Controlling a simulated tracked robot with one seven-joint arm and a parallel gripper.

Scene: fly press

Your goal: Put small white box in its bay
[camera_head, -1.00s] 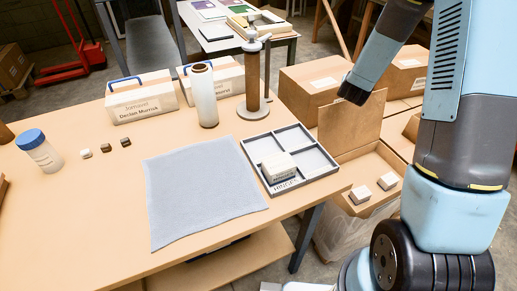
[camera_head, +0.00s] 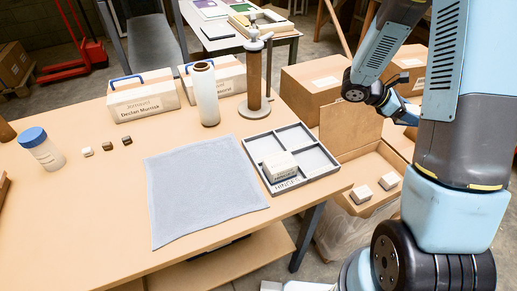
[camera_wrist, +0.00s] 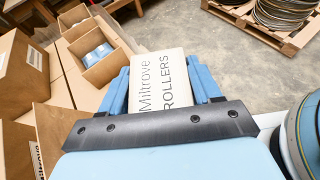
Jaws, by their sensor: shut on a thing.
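My gripper (camera_wrist: 160,78) is shut on a white box (camera_wrist: 160,88) marked "Miltrove ROLLERS", its blue fingers on either side of it. In the head view my arm hides the fingers and the held box. A grey divided tray (camera_head: 322,172) lies near the table's right edge, apart from the gripper. Its front-left bay holds a white box (camera_head: 280,164), and the label "HINGES" (camera_head: 287,184) is on the rim there. The other bays look empty. Any labels on them cannot be read.
An open carton (camera_head: 345,150) with two small boxes (camera_head: 360,193) stands right of the table. A grey cloth (camera_head: 200,190) lies left of the tray. A white cylinder (camera_head: 204,95) and a brown post on a round base (camera_head: 254,110) stand behind.

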